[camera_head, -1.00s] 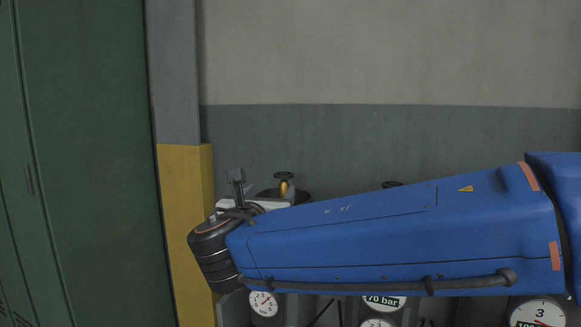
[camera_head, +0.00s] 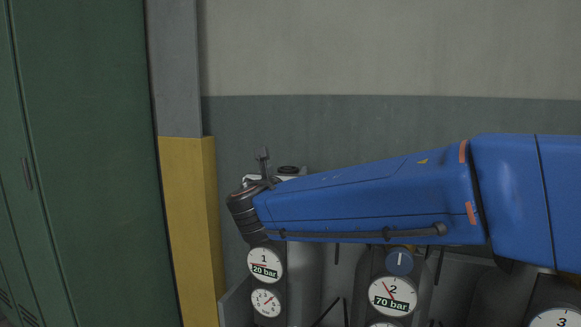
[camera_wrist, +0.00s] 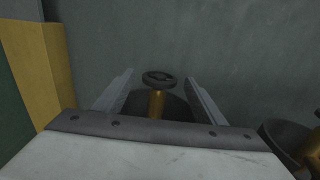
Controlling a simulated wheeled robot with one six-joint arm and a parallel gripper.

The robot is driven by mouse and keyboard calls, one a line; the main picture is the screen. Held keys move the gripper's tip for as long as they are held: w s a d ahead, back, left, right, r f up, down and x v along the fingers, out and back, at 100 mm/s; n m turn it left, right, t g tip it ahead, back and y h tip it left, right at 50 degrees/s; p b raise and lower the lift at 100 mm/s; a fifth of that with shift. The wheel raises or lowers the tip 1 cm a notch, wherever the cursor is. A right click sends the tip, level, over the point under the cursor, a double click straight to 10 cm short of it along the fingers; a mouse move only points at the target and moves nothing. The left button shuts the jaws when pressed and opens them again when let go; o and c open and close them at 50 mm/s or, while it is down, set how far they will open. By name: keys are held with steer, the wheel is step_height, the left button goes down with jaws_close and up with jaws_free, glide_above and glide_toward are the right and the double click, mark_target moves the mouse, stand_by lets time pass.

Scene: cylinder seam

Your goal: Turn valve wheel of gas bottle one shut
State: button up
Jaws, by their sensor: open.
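In the wrist view the valve wheel of gas bottle one (camera_wrist: 160,78) is a dark round handwheel on a brass stem. The dark top of the bottle shows behind the stem. My gripper (camera_wrist: 159,76) is open, one finger on each side of the wheel, with a gap on both sides. I cannot tell how far the fingertips are from the wheel in depth. In the head view my gripper (camera_head: 264,160) is partly hidden at the end of my blue arm. A dark round top beside it (camera_head: 289,170) is probably the same wheel.
A second brass valve (camera_wrist: 312,152) shows at the wrist view's lower right. A yellow and grey post (camera_head: 188,220) and green locker (camera_head: 80,160) stand left. The wall is behind.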

steer(key=w, duration=0.5)
steer(key=w+d, duration=0.1)
steer(key=w, duration=0.1)
steer(key=shift+w, duration=0.2)
steer(key=c, duration=1.1)
